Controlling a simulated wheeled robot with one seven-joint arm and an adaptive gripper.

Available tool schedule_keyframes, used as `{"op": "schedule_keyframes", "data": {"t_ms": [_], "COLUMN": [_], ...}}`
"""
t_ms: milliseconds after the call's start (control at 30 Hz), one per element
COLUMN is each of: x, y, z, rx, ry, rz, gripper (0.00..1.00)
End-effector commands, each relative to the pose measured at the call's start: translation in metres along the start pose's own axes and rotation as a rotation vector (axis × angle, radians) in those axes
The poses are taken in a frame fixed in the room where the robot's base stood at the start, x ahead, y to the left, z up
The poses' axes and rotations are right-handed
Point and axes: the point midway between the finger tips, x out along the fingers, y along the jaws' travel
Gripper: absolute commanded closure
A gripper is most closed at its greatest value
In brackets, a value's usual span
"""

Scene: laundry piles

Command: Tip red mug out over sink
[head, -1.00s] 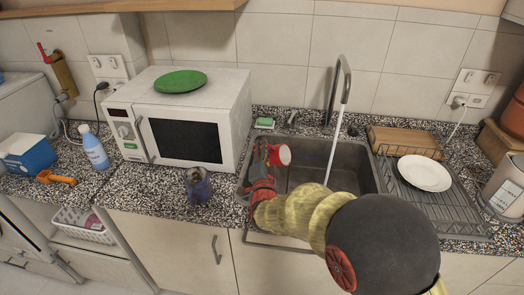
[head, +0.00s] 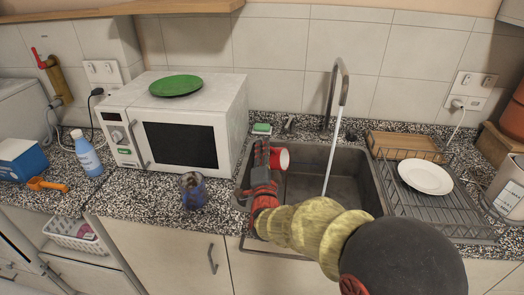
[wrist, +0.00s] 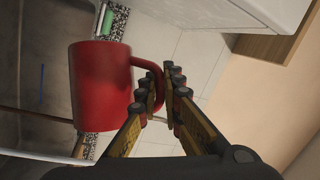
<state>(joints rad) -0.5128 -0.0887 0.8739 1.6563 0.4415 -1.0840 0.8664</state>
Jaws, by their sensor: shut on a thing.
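The red mug (head: 281,158) is over the left part of the sink (head: 350,178). It lies about on its side, with its pale opening turned to the right in the head view. In the wrist view the mug (wrist: 98,85) shows its red side, and its handle runs between my fingers. My gripper (wrist: 160,92) is shut on the handle. In the head view my gripper (head: 262,155) is left of the mug. Nothing is seen pouring from the mug, and its inside is mostly hidden.
A tall tap (head: 344,80) rises behind the sink, with a thin pale line running down from it. A dish rack (head: 455,200) with a white plate (head: 425,177) is at right. A microwave (head: 225,100) and a dark cup (head: 193,190) stand at left.

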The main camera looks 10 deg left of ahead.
Motion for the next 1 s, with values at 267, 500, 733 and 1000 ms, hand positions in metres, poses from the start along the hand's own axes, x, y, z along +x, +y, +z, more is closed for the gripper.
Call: {"op": "schedule_keyframes", "data": {"t_ms": [267, 500, 733, 1000], "x": [-0.003, -0.006, -0.009, -0.014], "y": [-0.005, -0.008, -0.009, -0.009], "z": [-0.012, -0.022, -0.031, -0.042], "rx": [0.099, 0.186, 0.269, 0.363], "ry": [0.038, 0.069, 0.098, 0.131], "rz": [-0.043, -0.079, -0.112, -0.15], "gripper": [1.0, 1.0, 1.0, 1.0]}}
